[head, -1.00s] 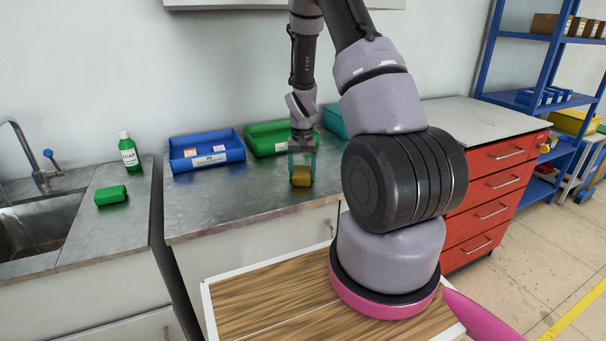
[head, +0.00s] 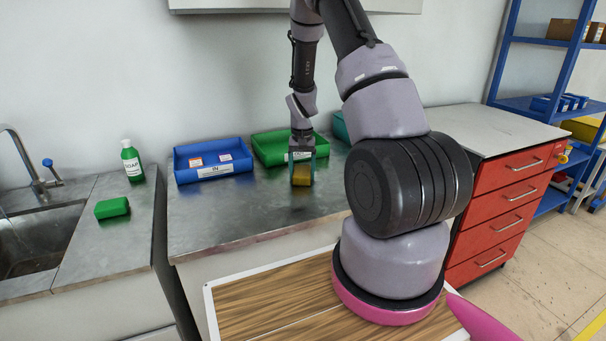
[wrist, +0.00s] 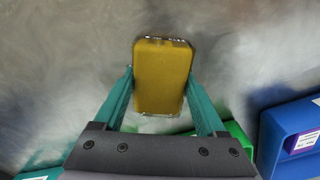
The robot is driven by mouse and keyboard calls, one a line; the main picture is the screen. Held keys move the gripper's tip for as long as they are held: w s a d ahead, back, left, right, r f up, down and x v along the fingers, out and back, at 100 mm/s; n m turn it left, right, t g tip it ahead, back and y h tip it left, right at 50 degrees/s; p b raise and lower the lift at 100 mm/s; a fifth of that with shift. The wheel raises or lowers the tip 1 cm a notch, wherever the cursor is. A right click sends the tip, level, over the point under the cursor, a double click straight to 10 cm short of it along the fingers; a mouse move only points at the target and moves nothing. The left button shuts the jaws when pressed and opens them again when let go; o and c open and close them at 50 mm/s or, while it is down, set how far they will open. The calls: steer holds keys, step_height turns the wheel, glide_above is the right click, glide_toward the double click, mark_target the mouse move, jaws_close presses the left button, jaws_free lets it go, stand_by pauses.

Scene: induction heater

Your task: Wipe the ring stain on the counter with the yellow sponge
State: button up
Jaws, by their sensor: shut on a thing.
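The yellow sponge (head: 301,174) is between the fingers of my gripper (head: 301,160), over the metal counter (head: 225,212) in front of the bins. In the wrist view the sponge (wrist: 160,76) sits between the two teal fingers of my gripper (wrist: 160,88), which press on its sides. My gripper points down and is shut on the sponge. The sponge is at or close above the counter top; I cannot tell if it touches. I cannot make out a ring stain in either view; the counter shows only cloudy grey patches.
A blue bin (head: 212,160) and a green bin (head: 275,147) stand along the wall behind my gripper. A soap bottle (head: 131,162) and a green sponge (head: 112,208) stand by the sink (head: 38,238) at left. Red drawers (head: 506,205) stand at right. The counter's left front is clear.

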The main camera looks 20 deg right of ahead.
mark_target(302, 170)
steer(key=r, duration=0.3)
steer(key=shift+w+r, duration=0.15)
steer(key=shift+w, duration=0.15)
steer(key=shift+r, duration=2.45)
steer(key=shift+s+a, duration=0.1)
